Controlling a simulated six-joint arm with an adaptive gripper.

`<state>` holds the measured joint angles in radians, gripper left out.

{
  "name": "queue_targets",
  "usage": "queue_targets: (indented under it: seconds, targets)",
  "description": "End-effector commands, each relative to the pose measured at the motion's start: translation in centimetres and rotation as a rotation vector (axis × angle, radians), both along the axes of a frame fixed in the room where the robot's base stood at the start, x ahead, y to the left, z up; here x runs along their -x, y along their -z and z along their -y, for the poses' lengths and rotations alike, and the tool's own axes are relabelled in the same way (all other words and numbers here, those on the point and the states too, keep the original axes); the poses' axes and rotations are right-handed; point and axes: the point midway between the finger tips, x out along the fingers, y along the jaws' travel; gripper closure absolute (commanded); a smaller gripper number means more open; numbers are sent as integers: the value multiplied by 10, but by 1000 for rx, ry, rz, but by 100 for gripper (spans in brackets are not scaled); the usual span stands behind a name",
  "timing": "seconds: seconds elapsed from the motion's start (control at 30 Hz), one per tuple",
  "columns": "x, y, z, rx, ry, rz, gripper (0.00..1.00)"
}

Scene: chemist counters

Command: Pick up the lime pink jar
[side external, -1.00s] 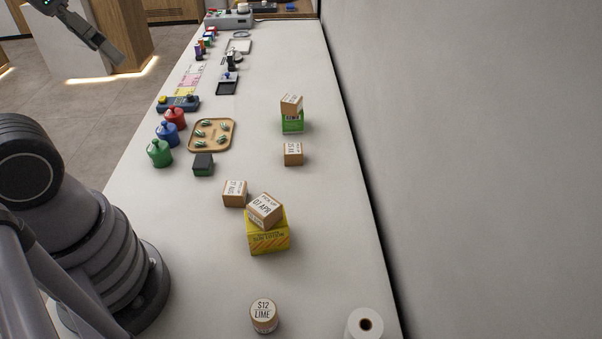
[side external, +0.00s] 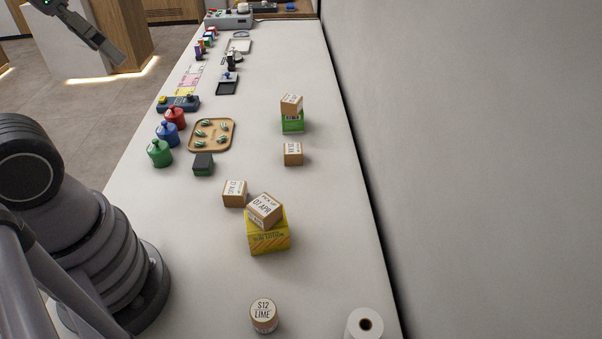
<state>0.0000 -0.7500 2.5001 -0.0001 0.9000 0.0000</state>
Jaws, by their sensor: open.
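A small round jar (side external: 264,316) with a pale lid reading "S12 LIME" stands upright on the counter (side external: 200,290) at the front, in the side external view. Its side looks brownish-pink with a pale band. My gripper (side external: 112,52) shows at the top left, high up and far from the jar. It is open, and I see nothing held in it. Its fingers are small and seen from the side.
A white paper roll (side external: 365,325) stands right of the jar. Behind it, a tilted box (side external: 264,210) rests on a yellow box (side external: 268,240), beside a small carton (side external: 234,194). Coloured bottles (side external: 160,153) and a wooden tray (side external: 190,148) are farther back. A wall borders the right.

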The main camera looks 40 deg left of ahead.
Motion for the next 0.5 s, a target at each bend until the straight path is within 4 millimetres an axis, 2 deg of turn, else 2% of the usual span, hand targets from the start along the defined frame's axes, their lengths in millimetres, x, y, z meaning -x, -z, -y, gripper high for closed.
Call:
queue_targets:
  seconds: [0.17, 0.27, 0.5]
  targets:
    - [-2, 3, 1, 7, -3, -25, 22]
    - [-10, 14, 4, 38, -12, -113, 22]
    - [-39, 69, 17, 228, -76, -506, 22]
